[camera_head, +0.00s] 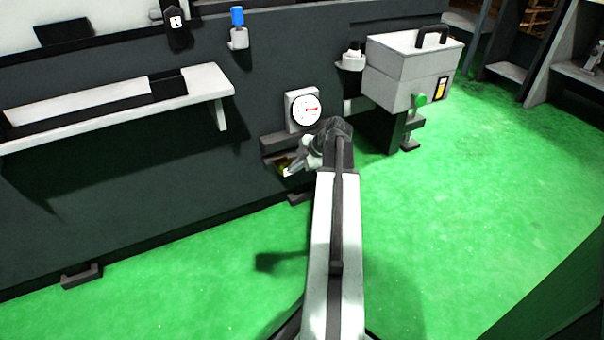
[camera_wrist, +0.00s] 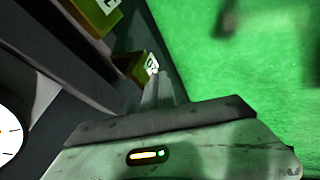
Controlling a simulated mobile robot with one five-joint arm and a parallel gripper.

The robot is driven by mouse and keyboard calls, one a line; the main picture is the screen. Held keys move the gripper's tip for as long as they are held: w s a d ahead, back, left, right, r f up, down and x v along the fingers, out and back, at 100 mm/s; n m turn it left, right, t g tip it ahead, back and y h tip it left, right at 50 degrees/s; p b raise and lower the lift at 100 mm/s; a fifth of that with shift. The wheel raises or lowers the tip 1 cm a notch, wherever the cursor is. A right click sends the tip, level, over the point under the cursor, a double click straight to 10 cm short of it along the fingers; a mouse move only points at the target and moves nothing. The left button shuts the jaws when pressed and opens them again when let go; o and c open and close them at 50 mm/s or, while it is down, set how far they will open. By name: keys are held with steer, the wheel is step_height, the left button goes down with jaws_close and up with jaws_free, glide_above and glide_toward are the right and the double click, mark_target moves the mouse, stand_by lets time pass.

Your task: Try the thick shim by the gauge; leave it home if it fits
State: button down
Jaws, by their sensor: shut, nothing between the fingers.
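The gauge (camera_head: 304,109), a white box with a round dial and red marking, is on the dark machine front; part of its dial (camera_wrist: 8,136) shows at the left of the wrist view. Below it is a dark ledge (camera_head: 270,144). In the wrist view, one yellow-green labelled block (camera_wrist: 98,12) is at the top, and another (camera_wrist: 131,66) is just beyond my fingertips. I cannot tell which is the thick shim. My gripper (camera_head: 289,170) is at the ledge, shut and empty; its fingers also show in the wrist view (camera_wrist: 162,78). Contact with the nearer block is unclear.
A grey box with a black handle (camera_head: 410,66) stands right of the gauge. A white shelf (camera_head: 120,108) sticks out at the left. A blue-topped item (camera_head: 238,20) is in a holder above. The green floor (camera_head: 480,190) is open at the right.

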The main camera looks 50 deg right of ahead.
mark_target(278, 162)
steer(key=shift+w+d, duration=0.25)
steer(key=shift+w, duration=0.35)
steer(key=w, duration=0.1)
steer(key=w+d, duration=0.1)
steer(key=w, duration=0.1)
steer(key=w+d, duration=0.1)
steer(key=w, duration=0.1)
steer(key=shift+w+d+r, duration=0.1)
steer(key=shift+w+d, duration=0.05)
steer(key=shift+w, duration=0.05)
steer(key=shift+s, duration=0.1)
